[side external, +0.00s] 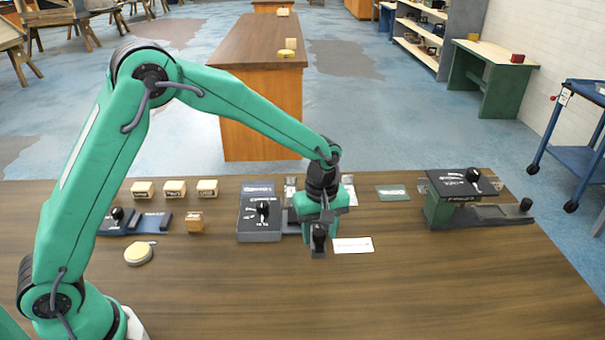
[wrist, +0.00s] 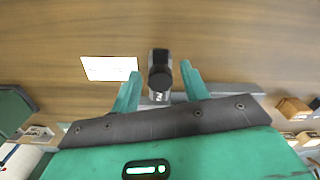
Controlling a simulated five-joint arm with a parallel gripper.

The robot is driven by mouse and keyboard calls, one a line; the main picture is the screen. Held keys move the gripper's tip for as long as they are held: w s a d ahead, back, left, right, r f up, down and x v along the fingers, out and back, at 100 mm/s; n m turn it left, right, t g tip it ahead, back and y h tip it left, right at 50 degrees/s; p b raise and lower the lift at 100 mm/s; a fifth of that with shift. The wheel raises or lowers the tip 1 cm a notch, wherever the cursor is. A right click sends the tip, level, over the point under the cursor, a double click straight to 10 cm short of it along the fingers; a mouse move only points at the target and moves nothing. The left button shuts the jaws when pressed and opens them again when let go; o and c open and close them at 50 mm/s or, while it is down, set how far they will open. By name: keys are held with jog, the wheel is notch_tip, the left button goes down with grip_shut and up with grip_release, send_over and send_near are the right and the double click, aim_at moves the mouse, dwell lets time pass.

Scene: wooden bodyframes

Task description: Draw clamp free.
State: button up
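My gripper (side external: 319,228) is low over the wooden bench, pointing down. In the wrist view its two green fingers (wrist: 160,72) are apart, one on each side of an upright black knob (wrist: 160,78). Small gaps show between the knob and both fingers. The knob has a dark block at its foot in the side view (side external: 319,252). It seems to belong to a grey fixture (side external: 260,228) with a black lever, just left of my gripper; their join is hidden behind my gripper. I cannot tell for certain which part is the clamp.
A white card (side external: 353,245) lies right of my gripper. A green fixture (side external: 440,207) with a bar and black knob (side external: 526,204) stands at the right. Small wooden blocks (side external: 175,188), a blue fixture (side external: 150,222) and a yellow disc (side external: 139,253) are at the left. The bench front is clear.

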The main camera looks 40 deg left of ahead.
aim_at(319, 234)
jog(key=shift+w+a+r, duration=0.1)
dwell(0.3)
jog(key=shift+r, duration=0.3)
notch_tip(319, 234, up, 7)
jog(key=shift+f, duration=0.1)
dwell(0.5)
jog(key=shift+s+a+r, duration=0.25)
jog(key=shift+s+r, duration=0.05)
jog(key=shift+r, duration=0.3)
jog(key=s+a+r+m+t, duration=0.2)
jog(key=s+a+r+m, duration=0.1)
jog(key=s, duration=0.5)
jog(key=s+a+r+m+t, duration=0.1)
jog(key=s+a+r+m, duration=0.3)
jog(key=s, duration=0.4)
jog(key=s+a+r+m+t, duration=0.2)
jog(key=s+a+m, duration=0.3)
jog(key=s, duration=0.3)
jog(key=shift+r+t, duration=0.3)
jog(key=shift+r, duration=0.45)
